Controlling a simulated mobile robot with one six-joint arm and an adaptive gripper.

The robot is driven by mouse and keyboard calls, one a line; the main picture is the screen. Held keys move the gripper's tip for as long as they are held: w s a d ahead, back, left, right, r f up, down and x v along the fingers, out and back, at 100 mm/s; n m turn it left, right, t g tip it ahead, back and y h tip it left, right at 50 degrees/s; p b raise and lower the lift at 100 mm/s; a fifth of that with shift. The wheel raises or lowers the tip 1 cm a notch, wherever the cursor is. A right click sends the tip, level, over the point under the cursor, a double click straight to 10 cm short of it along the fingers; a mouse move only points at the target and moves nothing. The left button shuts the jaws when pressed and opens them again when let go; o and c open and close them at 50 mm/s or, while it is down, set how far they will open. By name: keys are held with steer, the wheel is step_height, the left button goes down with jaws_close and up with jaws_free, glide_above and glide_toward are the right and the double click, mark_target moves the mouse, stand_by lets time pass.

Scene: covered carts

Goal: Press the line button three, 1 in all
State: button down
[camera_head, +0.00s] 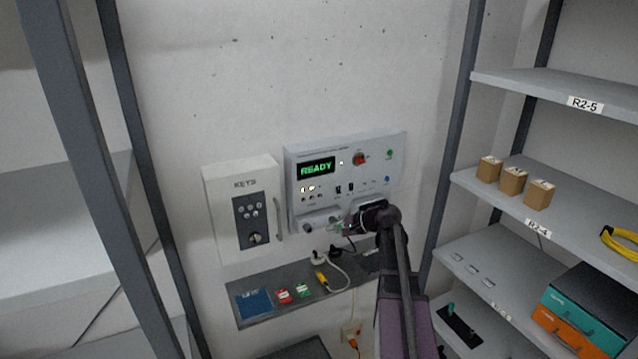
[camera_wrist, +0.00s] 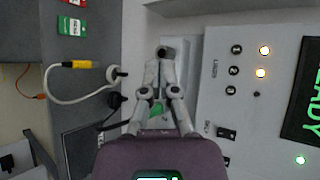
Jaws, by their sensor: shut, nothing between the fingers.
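The grey control panel (camera_head: 345,150) is fixed to the wall, with a green READY display (camera_head: 317,168). The line buttons show as small dark rounds in the wrist view: button one (camera_wrist: 237,49), button two (camera_wrist: 233,70) and button three (camera_wrist: 231,90). The lamps by one (camera_wrist: 264,50) and two (camera_wrist: 260,72) glow; the lamp by three (camera_wrist: 256,94) is dark. My gripper (camera_head: 345,225) is shut and empty in front of the panel's lower part, below and right of the buttons. Its fingertips (camera_wrist: 163,55) are apart from button three.
A KEYS box (camera_head: 218,190) with a keypad hangs left of the panel. A narrow grey shelf (camera_head: 245,284) below holds a blue item, red and green cards and a yellow-ended cable (camera_head: 322,280). Racks stand on both sides; the right one holds small boxes (camera_head: 513,180).

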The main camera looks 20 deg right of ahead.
steer(key=shift+m+t, duration=0.3)
steer(key=shift+m, duration=0.2)
steer(key=r, duration=0.1)
steer(key=d+r+p, duration=0.1)
steer(key=r, duration=0.1)
steer(key=d+r+p, duration=0.1)
steer(key=shift+w+d+r, duration=0.25)
steer(key=shift+w, duration=0.05)
steer(key=shift+w, duration=0.2)
glide_toward(315, 200)
steer(key=shift+s+a+f+x, duration=0.1)
steer(key=shift+x, duration=0.8)
steer(key=shift+s+a+f+x, duration=0.1)
steer(key=shift+s+x, duration=0.05)
steer(key=shift+x, duration=0.7)
steer(key=shift+s+f+x, duration=0.1)
steer(key=shift+x, duration=0.8)
steer(key=shift+w+r, duration=0.1)
steer(key=shift+w, duration=0.7)
steer(key=shift+s, duration=0.8)
steer(key=shift+s, duration=0.15)
steer(key=shift+s+d, duration=0.1)
steer(key=shift+s, duration=2.25)
